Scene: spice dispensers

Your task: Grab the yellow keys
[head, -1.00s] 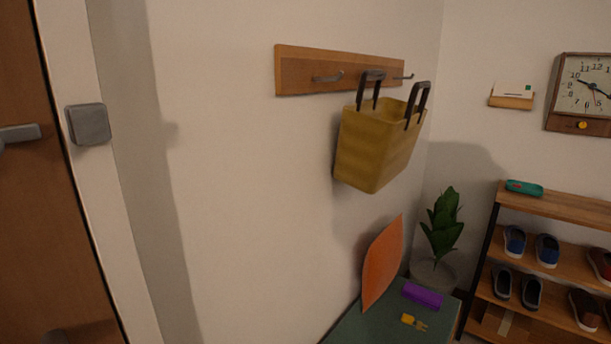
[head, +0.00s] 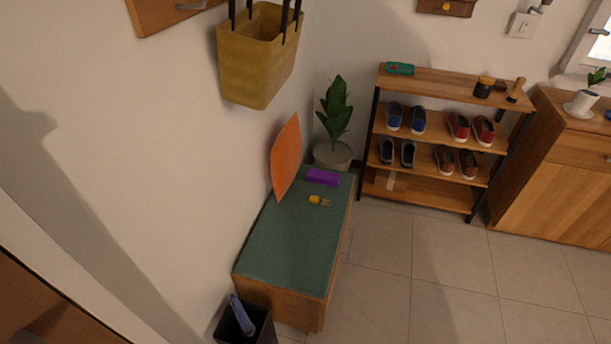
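The yellow keys (head: 315,199) lie on the green top of a low bench (head: 290,243), toward its far end. The yellow part is on the left and the small metal key part on the right. A purple case (head: 323,177) lies just behind them, apart from them. My gripper is not in view.
A yellow bag (head: 258,60) hangs on the wall above the bench. A black bin (head: 247,327) with a blue item stands at the bench's near end. A potted plant (head: 334,115) and shoe rack (head: 440,125) stand behind. The tiled floor (head: 400,270) right of the bench is clear.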

